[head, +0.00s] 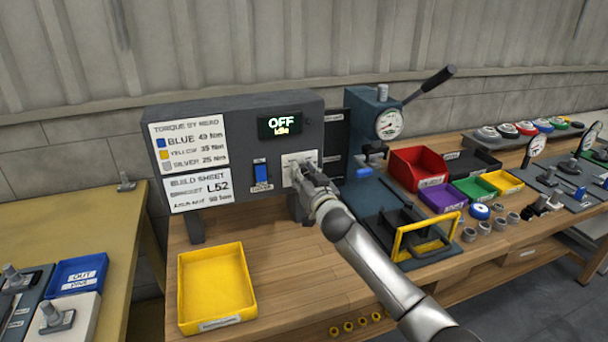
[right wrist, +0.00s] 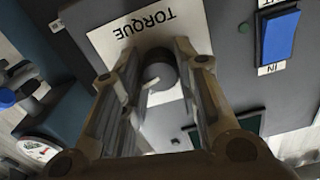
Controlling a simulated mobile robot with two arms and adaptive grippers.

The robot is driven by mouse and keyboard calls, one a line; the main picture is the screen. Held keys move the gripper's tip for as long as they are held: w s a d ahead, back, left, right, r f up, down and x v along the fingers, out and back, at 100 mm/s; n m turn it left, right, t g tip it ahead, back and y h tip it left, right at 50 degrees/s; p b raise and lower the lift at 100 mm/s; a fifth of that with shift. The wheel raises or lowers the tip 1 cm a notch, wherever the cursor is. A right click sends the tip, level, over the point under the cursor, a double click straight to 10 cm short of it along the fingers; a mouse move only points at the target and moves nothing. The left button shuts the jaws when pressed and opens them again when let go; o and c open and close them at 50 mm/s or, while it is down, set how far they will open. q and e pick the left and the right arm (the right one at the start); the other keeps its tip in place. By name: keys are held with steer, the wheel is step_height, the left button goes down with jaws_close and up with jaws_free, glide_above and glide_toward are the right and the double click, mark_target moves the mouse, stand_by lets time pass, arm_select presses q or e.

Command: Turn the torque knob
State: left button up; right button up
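The torque knob (right wrist: 160,72) is a dark grey round knob with a pale pointer mark, on a white plate (right wrist: 112,38) lettered TORQUE in the right wrist view. My right gripper (right wrist: 157,58) reaches to it, with one finger on each side of the knob. The fingers stand apart, and I see no clear grip on the knob. The grey control box (head: 237,127) has a display (head: 280,125) reading OFF, Idle. My left gripper is not in view.
A blue rocker switch (head: 261,173) sits left of the knob. A press with a gauge (head: 388,124) and lever stands to the right. A yellow tray (head: 243,301) lies in front of the box. Red, purple, green and yellow bins stand farther right.

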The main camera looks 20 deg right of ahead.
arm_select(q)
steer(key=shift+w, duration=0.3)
arm_select(e)
steer(key=shift+c, duration=1.3)
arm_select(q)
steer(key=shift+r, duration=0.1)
arm_select(e)
steer(key=shift+n, duration=0.3)
steer(key=n+p, duration=0.1)
steer(key=n, duration=0.4)
steer(key=n+p, duration=0.1)
steer(key=n, duration=0.3)
steer(key=shift+a+n, duration=0.1)
steer(key=shift+n, duration=0.3)
arm_select(q)
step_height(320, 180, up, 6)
steer(key=p, duration=0.4)
arm_select(e)
steer(key=shift+f+n, duration=0.15)
steer(key=shift+n, duration=4.7)
steer(key=shift+f+n, duration=0.15)
steer(key=shift+n, duration=4.7)
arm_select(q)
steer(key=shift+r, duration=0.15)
